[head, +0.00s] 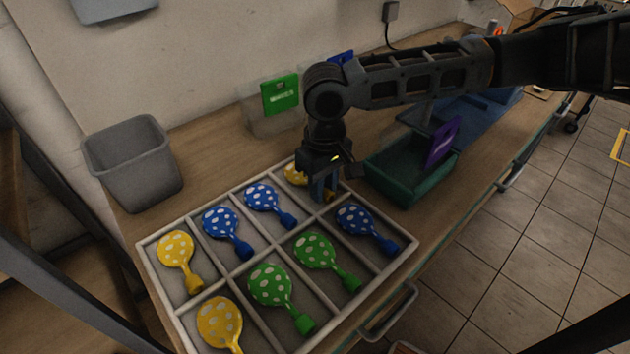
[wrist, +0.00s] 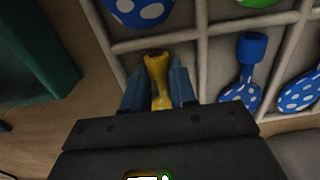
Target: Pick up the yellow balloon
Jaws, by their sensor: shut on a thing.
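A yellow balloon with white dots (head: 295,174) lies in the far right compartment of the white divided tray (head: 403,250) in the head view, partly hidden by my gripper. My gripper (head: 323,192) points down over that compartment. In the wrist view its blue fingers (wrist: 159,92) are on both sides of the yellow balloon's neck (wrist: 157,72) and shut on it. Two other yellow dotted balloons lie in the tray's left compartments, one farther back (head: 175,249) and one nearer (head: 219,321).
Blue balloons (head: 220,222) and green balloons (head: 270,285) fill other compartments. A green bin (head: 400,183) stands close on the right of my gripper. A grey bin (head: 135,170) stands back left. A green card (head: 280,95) stands behind the tray.

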